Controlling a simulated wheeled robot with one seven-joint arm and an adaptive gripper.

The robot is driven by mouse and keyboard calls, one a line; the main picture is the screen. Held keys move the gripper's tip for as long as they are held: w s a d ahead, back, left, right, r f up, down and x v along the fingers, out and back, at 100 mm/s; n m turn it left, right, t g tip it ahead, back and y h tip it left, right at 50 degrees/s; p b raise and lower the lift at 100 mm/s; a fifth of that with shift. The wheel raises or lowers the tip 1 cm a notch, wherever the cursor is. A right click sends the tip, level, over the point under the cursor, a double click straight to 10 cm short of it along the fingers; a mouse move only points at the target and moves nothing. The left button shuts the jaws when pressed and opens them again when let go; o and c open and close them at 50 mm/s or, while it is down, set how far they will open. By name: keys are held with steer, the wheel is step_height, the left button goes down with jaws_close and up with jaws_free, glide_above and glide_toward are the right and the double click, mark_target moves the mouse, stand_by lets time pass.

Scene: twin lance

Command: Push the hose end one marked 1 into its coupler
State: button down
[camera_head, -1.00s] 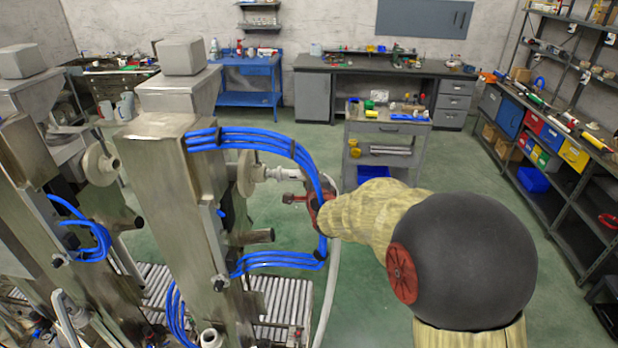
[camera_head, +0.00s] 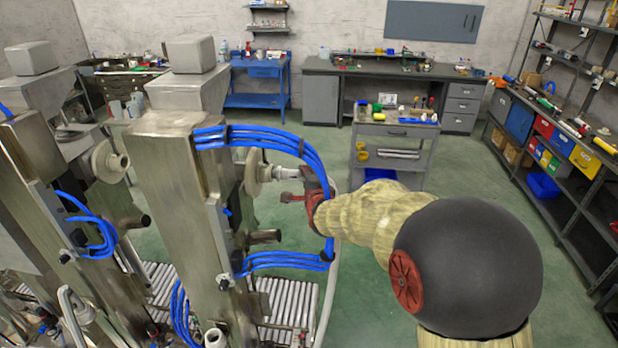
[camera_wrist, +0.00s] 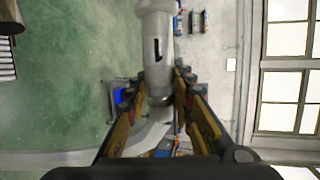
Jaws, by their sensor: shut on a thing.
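The hose end one (camera_wrist: 157,50) is a pale grey cylinder with a black 1 on its side, at top centre in the wrist view. My gripper (camera_wrist: 161,85) is shut on it, a finger on each side. In the head view my red gripper (camera_head: 316,190) holds the hose end (camera_head: 288,172) level, pointing left at the coupler (camera_head: 254,172), a pale round flange on the steel machine's right side. The tip lies at or very near the coupler's mouth. I cannot tell whether it is inside. A pale hose (camera_head: 333,280) hangs below my gripper.
Blue hoses (camera_head: 258,140) arch from the steel column (camera_head: 165,200) close around my gripper. A dark stub (camera_head: 264,237) juts out below the coupler. A second machine (camera_head: 60,160) stands left. A grey cart (camera_head: 395,150) stands behind on open green floor.

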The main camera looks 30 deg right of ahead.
steer(key=shift+w+a+r, duration=0.1)
steer(key=shift+w+a, duration=0.35)
steer(key=shift+a, duration=0.2)
steer(key=c, duration=1.5)
jaws_free()
steer(key=shift+o, duration=0.2)
steer(key=shift+s, duration=0.15)
